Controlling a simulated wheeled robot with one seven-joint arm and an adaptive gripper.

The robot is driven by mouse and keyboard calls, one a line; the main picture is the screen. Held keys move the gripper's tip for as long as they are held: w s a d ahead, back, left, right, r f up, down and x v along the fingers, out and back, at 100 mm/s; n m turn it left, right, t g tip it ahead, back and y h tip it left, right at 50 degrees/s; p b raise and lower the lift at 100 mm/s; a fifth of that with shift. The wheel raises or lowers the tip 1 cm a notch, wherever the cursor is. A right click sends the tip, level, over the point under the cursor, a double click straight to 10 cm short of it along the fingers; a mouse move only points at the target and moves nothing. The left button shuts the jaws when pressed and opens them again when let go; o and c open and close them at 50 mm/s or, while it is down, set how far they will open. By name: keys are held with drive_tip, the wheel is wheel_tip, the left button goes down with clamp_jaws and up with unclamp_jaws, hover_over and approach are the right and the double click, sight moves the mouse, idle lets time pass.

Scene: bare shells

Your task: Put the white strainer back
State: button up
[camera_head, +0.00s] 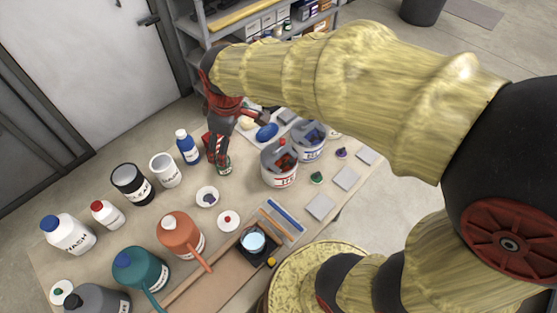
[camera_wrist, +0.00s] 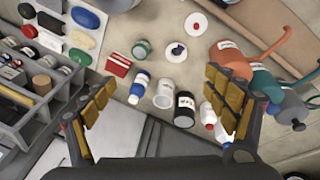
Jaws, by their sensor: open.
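I cannot pick out the white strainer with certainty. In the wrist view the white cup (camera_wrist: 164,94) shows between my spread fingers, beside the black cup (camera_wrist: 184,109) and the bottle (camera_wrist: 139,89). My gripper (camera_head: 217,150) is open and empty, above the table near a small green tin (camera_head: 224,165). In the wrist view its fingers (camera_wrist: 158,98) stand wide apart.
Two buckets (camera_head: 279,166) (camera_head: 309,141) stand right of my gripper. White dishes (camera_head: 207,197) (camera_head: 228,220) lie mid-table. Larger bottles, orange (camera_head: 181,236) and teal (camera_head: 139,270), stand nearer. A grey compartment rack (camera_wrist: 40,75) is at the left of the wrist view.

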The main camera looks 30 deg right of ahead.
drive_tip(key=s+d+r+m, duration=0.2)
drive_tip(key=s+m, duration=0.1)
drive_tip(key=s, duration=0.2)
drive_tip(key=s+d+r+m+t, duration=0.1)
drive_tip(key=s+r+m, duration=0.1)
drive_tip(key=s, duration=0.4)
drive_tip(key=s+d+r+m+t, duration=0.1)
drive_tip(key=s+d+r+m, duration=0.1)
drive_tip(key=s+m, duration=0.2)
drive_tip(key=shift+s+d+r, duration=0.3)
drive_tip(key=shift+s+d, duration=0.05)
drive_tip(key=shift+s, duration=0.5)
